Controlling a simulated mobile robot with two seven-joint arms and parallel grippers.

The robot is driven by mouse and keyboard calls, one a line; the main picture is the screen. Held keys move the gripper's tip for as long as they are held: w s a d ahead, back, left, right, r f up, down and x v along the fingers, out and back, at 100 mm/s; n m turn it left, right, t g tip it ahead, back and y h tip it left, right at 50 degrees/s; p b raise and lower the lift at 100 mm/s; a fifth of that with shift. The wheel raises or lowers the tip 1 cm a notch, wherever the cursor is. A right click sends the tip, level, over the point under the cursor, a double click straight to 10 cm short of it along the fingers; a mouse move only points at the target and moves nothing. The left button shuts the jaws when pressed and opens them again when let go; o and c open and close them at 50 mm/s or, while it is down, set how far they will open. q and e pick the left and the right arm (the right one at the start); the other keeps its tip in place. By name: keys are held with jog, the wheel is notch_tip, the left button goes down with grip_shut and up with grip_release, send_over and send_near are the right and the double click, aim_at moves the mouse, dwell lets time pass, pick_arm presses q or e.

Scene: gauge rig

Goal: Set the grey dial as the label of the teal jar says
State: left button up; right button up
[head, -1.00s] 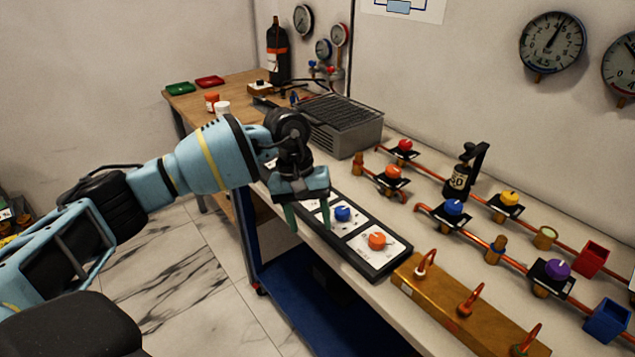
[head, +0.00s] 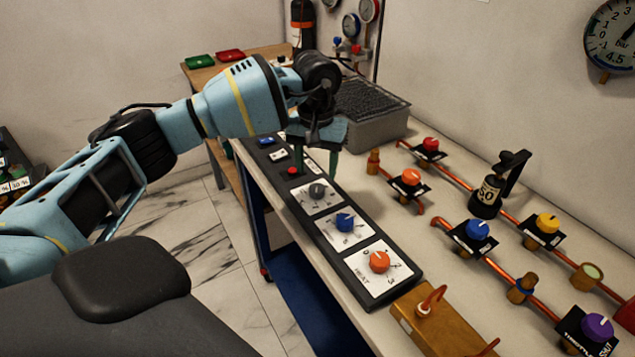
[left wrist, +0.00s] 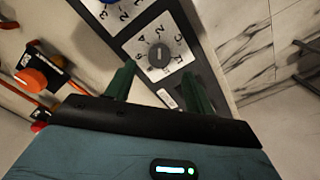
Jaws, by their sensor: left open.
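The grey dial (head: 317,191) sits on a white numbered plate in the black panel, behind a blue dial and an orange dial. It also shows in the left wrist view (left wrist: 158,54), with numbers around it; its exact setting is too small to read surely. My left gripper (head: 308,162) is open and empty, with green fingers pointing down above the panel, just behind the grey dial. In the left wrist view its fingertips (left wrist: 158,72) stand apart, short of the dial and not touching it. I see no teal jar. My right gripper is not in view.
The blue dial (head: 345,221) and orange dial (head: 379,261) are nearer on the panel. A red button (head: 292,171) lies behind the grey dial. Copper pipes with coloured valve knobs run along the right. A brass block (head: 440,325) stands at the panel's near end.

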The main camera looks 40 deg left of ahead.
aim_at(317, 187)
pick_arm(q)
jog(key=shift+w+f, duration=0.1)
jog(key=shift+f, duration=2.85)
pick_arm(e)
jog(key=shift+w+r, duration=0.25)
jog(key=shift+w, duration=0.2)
pick_arm(q)
jog(key=c, duration=1)
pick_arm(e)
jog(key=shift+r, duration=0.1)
